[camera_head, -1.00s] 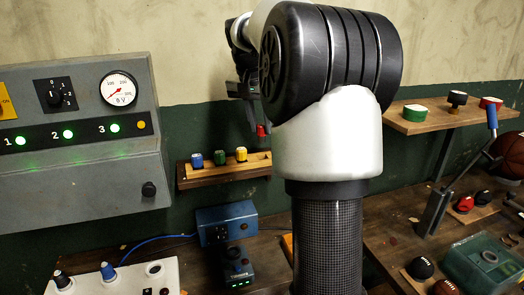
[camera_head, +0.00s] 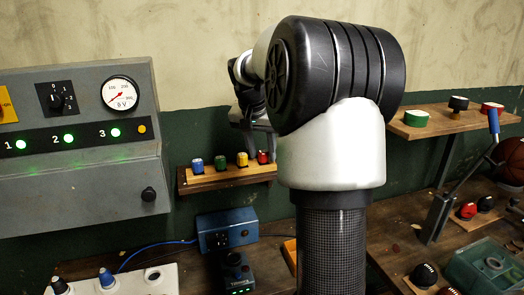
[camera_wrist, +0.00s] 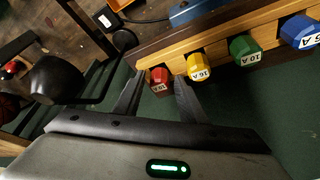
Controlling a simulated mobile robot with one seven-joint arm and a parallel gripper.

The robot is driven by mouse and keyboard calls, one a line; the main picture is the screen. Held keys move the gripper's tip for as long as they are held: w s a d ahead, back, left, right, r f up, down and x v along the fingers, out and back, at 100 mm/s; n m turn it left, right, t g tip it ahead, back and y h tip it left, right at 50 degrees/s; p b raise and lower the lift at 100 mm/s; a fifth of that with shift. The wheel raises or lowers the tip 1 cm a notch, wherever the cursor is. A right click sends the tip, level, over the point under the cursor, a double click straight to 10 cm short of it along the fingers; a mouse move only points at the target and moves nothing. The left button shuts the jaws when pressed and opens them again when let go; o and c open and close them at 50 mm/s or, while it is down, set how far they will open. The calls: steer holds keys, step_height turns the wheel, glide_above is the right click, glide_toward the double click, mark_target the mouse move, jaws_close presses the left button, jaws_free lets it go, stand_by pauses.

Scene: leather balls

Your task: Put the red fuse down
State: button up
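The red fuse (camera_head: 263,157) stands at the right end of the wooden fuse rack (camera_head: 228,176) on the wall, in line with the yellow fuse (camera_head: 242,159), the green fuse (camera_head: 220,162) and the blue fuse (camera_head: 197,166). In the wrist view the red fuse (camera_wrist: 158,80) lies between the fingertips of my gripper (camera_wrist: 158,84), with a gap on both sides. My gripper is open around it. In the head view my arm hides part of the gripper and the rack's right end. How deep the red fuse sits is hidden.
A grey panel (camera_head: 80,165) with a gauge and lit green lamps is left of the rack. A blue box (camera_head: 227,228) stands on the bench below. A shelf (camera_head: 452,122) with several round items and a lever (camera_head: 437,210) are at right.

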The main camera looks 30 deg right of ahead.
steer(key=shift+a+r, duration=0.1)
steer(key=shift+r, duration=0.35)
steer(key=p+v, duration=0.1)
steer(key=v, duration=1)
steer(key=shift+r, duration=0.25)
steer(key=shift+s, duration=0.15)
